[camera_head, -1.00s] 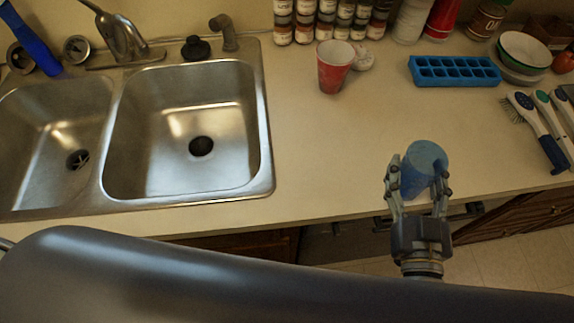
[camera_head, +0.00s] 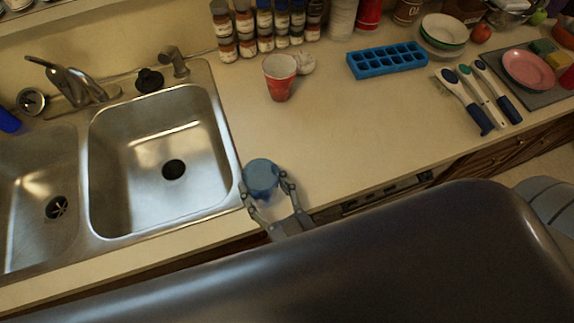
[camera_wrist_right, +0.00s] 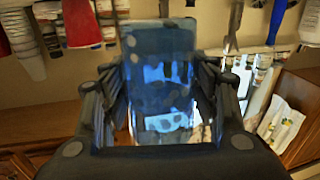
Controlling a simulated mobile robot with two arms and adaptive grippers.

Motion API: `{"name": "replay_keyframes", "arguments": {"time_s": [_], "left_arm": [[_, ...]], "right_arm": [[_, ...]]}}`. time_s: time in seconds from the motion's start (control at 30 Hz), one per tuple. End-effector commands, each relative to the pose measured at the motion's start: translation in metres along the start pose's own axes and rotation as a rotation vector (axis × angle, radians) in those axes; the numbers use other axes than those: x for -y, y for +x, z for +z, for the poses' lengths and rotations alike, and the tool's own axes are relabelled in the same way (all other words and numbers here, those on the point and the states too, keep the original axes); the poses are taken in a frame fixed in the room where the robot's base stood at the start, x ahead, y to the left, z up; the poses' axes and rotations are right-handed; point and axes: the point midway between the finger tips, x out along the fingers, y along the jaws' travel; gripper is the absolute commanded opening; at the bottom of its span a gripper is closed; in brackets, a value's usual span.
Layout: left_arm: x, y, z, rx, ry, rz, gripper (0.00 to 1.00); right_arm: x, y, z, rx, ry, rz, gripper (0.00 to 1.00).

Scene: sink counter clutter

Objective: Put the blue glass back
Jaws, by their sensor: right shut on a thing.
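The blue glass (camera_head: 262,176) is a translucent blue tumbler. It is between the fingers of my right gripper (camera_head: 266,191), near the front edge of the counter and just right of the right sink basin. In the right wrist view the glass (camera_wrist_right: 160,85) fills the middle, with a gripper finger on each side of it. My right gripper is shut on it. I cannot tell how high the glass is above the counter. My left gripper does not show in the head view.
A red cup (camera_head: 279,80) stands behind the glass, with spice jars (camera_head: 265,28) at the back. A blue ice tray (camera_head: 387,61), brushes (camera_head: 478,95) and bowls (camera_head: 443,33) are to the right. The steel sink (camera_head: 160,150) is left. The middle of the counter (camera_head: 350,130) is clear.

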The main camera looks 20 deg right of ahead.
Motion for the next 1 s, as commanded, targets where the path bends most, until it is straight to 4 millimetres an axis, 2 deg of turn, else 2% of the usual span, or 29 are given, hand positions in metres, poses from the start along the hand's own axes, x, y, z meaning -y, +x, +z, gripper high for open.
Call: {"name": "replay_keyframes", "arguments": {"time_s": [0.03,0.2,0.4,0.57,0.83,1.0], "left_arm": [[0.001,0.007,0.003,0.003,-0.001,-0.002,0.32],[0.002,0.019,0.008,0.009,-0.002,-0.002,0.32],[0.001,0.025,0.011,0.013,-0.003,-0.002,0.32],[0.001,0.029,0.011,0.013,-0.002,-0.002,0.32],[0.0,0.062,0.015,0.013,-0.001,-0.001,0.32],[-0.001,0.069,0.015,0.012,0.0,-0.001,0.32]], "right_arm": [[-0.014,0.007,0.003,-0.007,-0.005,0.0,0.25],[-0.052,0.026,0.008,-0.006,-0.005,0.0,0.25],[-0.078,0.038,0.01,-0.004,0.0,0.0,0.25],[-0.081,0.039,0.014,-0.001,0.001,0.0,0.25],[-0.08,0.039,0.041,-0.002,0.0,0.001,0.25],[-0.08,0.039,0.046,-0.002,0.001,0.002,0.25]]}}
